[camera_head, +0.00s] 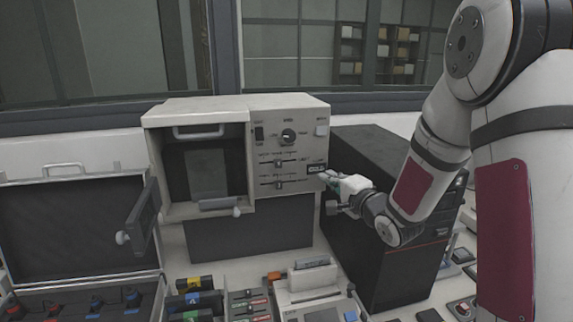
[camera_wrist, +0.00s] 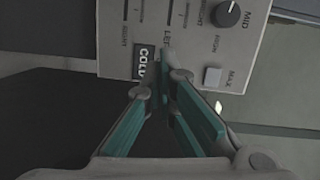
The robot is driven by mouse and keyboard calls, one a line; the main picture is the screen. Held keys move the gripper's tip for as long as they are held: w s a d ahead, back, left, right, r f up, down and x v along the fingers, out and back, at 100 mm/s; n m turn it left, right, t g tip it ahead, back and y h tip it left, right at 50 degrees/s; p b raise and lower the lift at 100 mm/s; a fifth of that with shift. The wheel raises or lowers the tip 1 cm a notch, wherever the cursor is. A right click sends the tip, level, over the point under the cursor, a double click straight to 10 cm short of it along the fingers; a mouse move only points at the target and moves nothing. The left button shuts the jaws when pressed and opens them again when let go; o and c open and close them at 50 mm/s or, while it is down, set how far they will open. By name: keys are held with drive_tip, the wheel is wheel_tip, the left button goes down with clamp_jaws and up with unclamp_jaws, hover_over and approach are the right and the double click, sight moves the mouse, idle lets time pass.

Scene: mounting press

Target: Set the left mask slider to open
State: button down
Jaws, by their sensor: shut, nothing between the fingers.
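The press (camera_head: 195,108) has a control panel with two horizontal sliders. The upper slider's handle (camera_head: 279,163) and the lower slider's handle (camera_head: 279,183) both sit near the middle of their slots. In the wrist view a label reading LEFT (camera_wrist: 167,38) lies beside the slot nearer the knob; no handle shows there. My gripper (camera_head: 325,177) is at the panel's lower right edge, right of both handles. Its teal fingers (camera_wrist: 162,82) are shut and empty, in front of the panel near the COLD display (camera_wrist: 141,64). I cannot tell whether the tips touch the panel.
A round knob (camera_head: 288,136) and a pale button (camera_head: 321,131) sit above the sliders. The press door (camera_head: 145,216) stands open at left. A dark cabinet (camera_head: 355,152) stands right of the press. Small devices and coloured blocks crowd the table in front.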

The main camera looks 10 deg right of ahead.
sight(276, 167)
drive_tip(key=shift+m+y, duration=0.4)
drive_tip(key=x, duration=1)
drive_tip(key=shift+w+a+p, duration=0.15)
drive_tip(key=shift+w+p, duration=0.05)
drive_tip(key=shift+p, duration=0.1)
drive_tip(key=a, duration=0.2)
drive_tip(key=shift+s+a+r+p, duration=0.2)
drive_tip(key=shift+a+p, duration=0.1)
drive_tip(key=shift+p, duration=0.1)
drive_tip(key=shift+w+a+f, duration=0.1)
drive_tip(key=shift+a, duration=0.5)
drive_tip(key=shift+a, duration=0.1)
drive_tip(key=shift+a, duration=2.3)
